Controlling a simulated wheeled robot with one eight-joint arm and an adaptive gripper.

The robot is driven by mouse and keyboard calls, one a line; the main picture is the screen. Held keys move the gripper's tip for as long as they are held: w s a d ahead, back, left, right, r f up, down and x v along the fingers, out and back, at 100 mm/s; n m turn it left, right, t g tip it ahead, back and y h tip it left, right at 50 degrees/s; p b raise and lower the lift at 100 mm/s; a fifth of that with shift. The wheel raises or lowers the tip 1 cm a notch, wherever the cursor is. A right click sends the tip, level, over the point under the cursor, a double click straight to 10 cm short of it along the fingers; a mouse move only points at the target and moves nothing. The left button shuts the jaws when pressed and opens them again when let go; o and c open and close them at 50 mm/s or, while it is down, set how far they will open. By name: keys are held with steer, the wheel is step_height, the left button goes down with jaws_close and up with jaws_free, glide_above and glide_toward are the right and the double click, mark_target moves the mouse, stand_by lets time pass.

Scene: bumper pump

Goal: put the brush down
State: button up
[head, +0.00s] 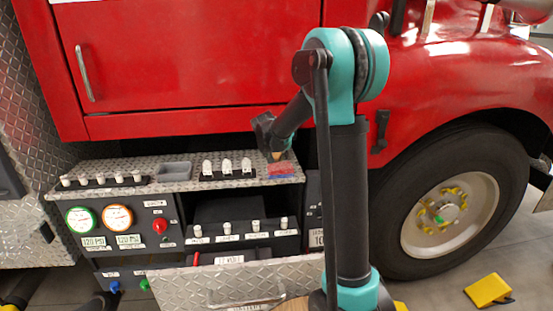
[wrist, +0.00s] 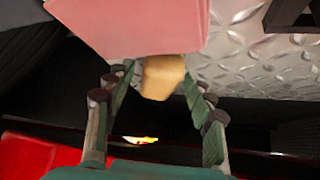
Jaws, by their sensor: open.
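A tan, wood-coloured piece (wrist: 162,76), which looks like part of the brush, lies between the fingertips in the wrist view. It also shows as a small tan tip (head: 276,156) just below my gripper in the head view. My gripper (head: 270,140) is open above the right end of the diamond-plate shelf (head: 140,172). In the wrist view its fingers (wrist: 160,84) stand apart on both sides of the tan piece. I cannot tell whether either finger touches it. A pink block (wrist: 130,25) is beside the tan piece; whether they are joined is unclear.
A red-and-blue patch (head: 284,170) lies on the shelf below my gripper. The red truck body (head: 200,60) rises behind, and the wheel (head: 450,205) is at right.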

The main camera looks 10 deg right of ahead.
steer(key=v, duration=1)
steer(key=shift+s+r, duration=0.15)
steer(key=shift+r, duration=0.1)
steer(key=s+d+f+n+g+y, duration=0.1)
steer(key=s+d+f, duration=0.1)
steer(key=s+f, duration=0.4)
steer(key=s+d+f+n+g+y, duration=0.1)
steer(key=s+f, duration=0.5)
steer(key=s, duration=1)
steer(key=s+d+f+n+g+y, duration=0.1)
steer(key=s+d+f, duration=0.3)
steer(key=s, duration=0.8)
step_height(320, 180, down, 3)
steer(key=shift+r+n, duration=0.2)
steer(key=shift+n, duration=0.6)
